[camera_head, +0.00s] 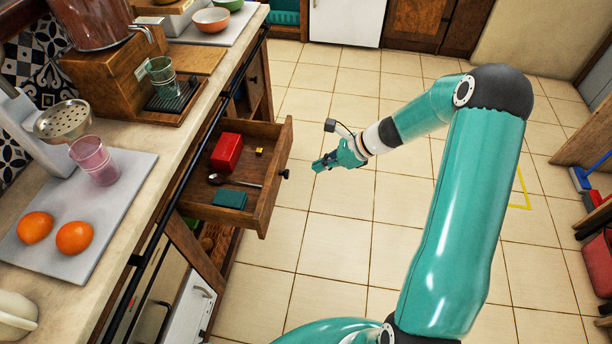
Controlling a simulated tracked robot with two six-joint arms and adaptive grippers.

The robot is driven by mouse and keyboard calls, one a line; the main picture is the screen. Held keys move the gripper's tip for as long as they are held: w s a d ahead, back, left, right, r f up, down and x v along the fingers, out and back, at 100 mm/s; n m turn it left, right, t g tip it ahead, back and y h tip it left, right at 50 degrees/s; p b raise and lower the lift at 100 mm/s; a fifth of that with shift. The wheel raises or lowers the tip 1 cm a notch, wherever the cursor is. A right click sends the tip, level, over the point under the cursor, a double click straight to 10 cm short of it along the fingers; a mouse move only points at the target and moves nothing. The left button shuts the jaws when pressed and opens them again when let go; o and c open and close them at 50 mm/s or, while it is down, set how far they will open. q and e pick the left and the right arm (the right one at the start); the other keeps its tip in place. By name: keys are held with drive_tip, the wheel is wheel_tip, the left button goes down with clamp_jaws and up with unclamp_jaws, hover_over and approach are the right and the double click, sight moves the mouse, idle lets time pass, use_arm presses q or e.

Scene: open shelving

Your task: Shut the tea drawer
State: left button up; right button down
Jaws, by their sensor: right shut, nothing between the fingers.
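The wooden tea drawer (262,205) stands pulled out from under the counter on the left. Inside it lie a red box (226,152), a dark teal box (229,199), a spoon (217,179) and a small yellow item (259,150). A dark round knob (285,174) sits on the drawer's front. My right gripper (318,166) is shut and empty, just to the right of the drawer front, near the knob and seemingly apart from it. My left gripper is not in view.
The counter (140,218) bears a grey board (125,205) with two oranges (74,238) and a pink glass (93,160). A dark rail (165,222) runs along the counter's edge. Tiled floor (335,235) right of the drawer is clear. A blue-and-red object stands far right.

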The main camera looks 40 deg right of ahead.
sight(275, 178)
drive_tip(key=x, duration=0.3)
drive_tip(key=r+x, duration=0.1)
drive_tip(key=x, duration=0.3)
drive_tip(key=w+a+x, duration=0.1)
drive_tip(key=x, duration=0.3)
drive_tip(key=shift+a+r, duration=0.15)
drive_tip(key=shift+r, duration=0.1)
drive_tip(key=shift+w+a+f+p, duration=0.1)
drive_tip(key=shift+w+a+p, duration=0.2)
drive_tip(key=shift+w, duration=0.2)
drive_tip(key=shift+w, duration=0.1)
